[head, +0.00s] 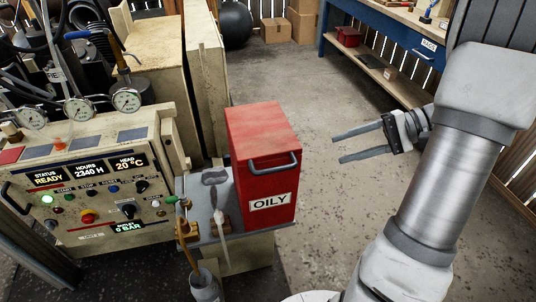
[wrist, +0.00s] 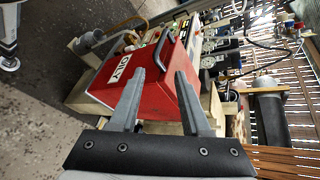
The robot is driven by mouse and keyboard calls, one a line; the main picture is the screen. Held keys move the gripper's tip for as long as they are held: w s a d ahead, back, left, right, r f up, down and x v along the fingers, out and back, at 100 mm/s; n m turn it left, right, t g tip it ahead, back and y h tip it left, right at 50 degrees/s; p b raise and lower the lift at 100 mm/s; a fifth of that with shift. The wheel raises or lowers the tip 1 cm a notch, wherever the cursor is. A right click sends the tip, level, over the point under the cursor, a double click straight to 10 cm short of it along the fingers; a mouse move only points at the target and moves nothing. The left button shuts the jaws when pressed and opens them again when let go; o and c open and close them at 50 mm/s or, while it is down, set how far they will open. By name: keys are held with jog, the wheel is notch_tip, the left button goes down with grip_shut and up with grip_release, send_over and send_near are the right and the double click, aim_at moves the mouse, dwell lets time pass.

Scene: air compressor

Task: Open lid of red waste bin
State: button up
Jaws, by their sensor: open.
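The red waste bin (head: 265,170) stands in the middle of the head view, with an OILY label on its front. Its red lid (head: 259,128) is shut, with a grey bar handle (head: 274,163) along the front edge. My gripper (head: 335,147) is open and empty in the air to the right of the bin, its fingers pointing left toward it. In the wrist view the bin (wrist: 120,95) appears turned sideways beyond my open fingers (wrist: 157,75), and the bar handle (wrist: 164,48) shows past the fingertips. The fingers appear apart from the bin.
The compressor control panel (head: 95,190) with gauges stands left of the bin. A small grey shelf (head: 205,190) with valves and a hanging hose adjoins the bin. A blue workbench (head: 390,40) is at the back right. The concrete floor (head: 330,210) right of the bin is clear.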

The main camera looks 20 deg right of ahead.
aim_at(281, 168)
jog(key=w+a+f, duration=0.1)
jog(key=a+f, duration=0.1)
jog(key=a, duration=0.3)
jog(key=w+a+f+t+y+b, duration=0.1)
jog(key=a+f, duration=0.1)
jog(key=a, duration=0.3)
jog(key=w+a+f+m+y+b, duration=0.1)
jog(key=a+f, duration=0.1)
jog(key=a, duration=0.3)
jog(key=shift+w+a+f, duration=0.1)
jog(key=shift+w+f, duration=0.05)
jog(key=shift+w, duration=0.05)
jog(key=shift+c, duration=0.3)
grip_shut()
dwell(0.8)
